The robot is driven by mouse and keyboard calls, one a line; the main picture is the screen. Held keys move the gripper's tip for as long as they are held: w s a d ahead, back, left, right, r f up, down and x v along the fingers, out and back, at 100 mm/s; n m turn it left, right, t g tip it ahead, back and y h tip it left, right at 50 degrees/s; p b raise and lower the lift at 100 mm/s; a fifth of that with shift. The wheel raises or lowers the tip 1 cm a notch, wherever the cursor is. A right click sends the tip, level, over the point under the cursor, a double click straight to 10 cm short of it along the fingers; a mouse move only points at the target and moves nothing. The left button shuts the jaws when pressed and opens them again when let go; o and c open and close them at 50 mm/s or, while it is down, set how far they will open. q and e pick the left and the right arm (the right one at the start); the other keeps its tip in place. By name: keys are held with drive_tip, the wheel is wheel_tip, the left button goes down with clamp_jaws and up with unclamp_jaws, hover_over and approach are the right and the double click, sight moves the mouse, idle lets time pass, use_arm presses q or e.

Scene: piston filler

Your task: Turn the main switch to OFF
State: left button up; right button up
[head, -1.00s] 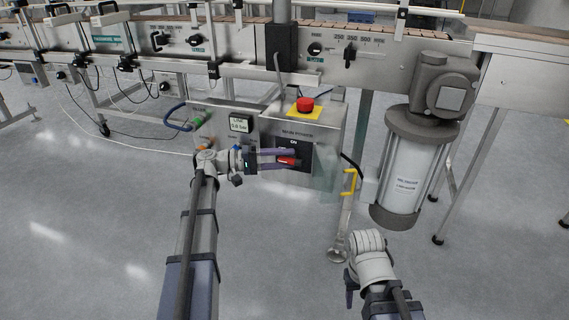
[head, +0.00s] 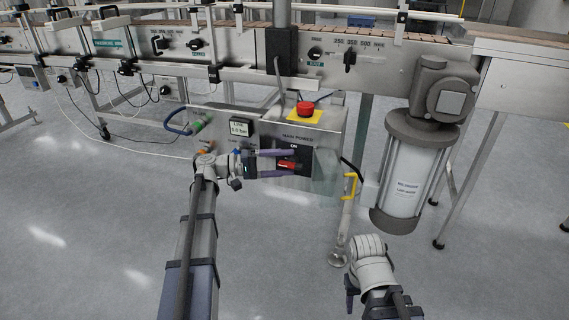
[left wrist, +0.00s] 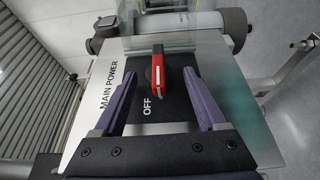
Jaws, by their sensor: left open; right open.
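The main switch is a red handle (head: 287,165) on a black plate on the front of the steel control box (head: 325,140). ON is printed above the handle in the head view. My left gripper (head: 292,163) is open, its two purple fingers on either side of the handle; in the left wrist view (left wrist: 160,76) gaps show between handle and fingers. My right gripper (head: 352,288) is low at the right, away from the box, its fingers mostly hidden.
A red emergency button (head: 305,108) on a yellow base sits on top of the box. A pressure display (head: 241,127) is to the left. The conveyor (head: 370,55) runs behind. Floor in front is clear.

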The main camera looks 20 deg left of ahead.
use_arm(q)
drive_tip(key=v, duration=0.7)
drive_tip(key=shift+a, duration=0.35)
drive_tip(key=shift+s, duration=0.1)
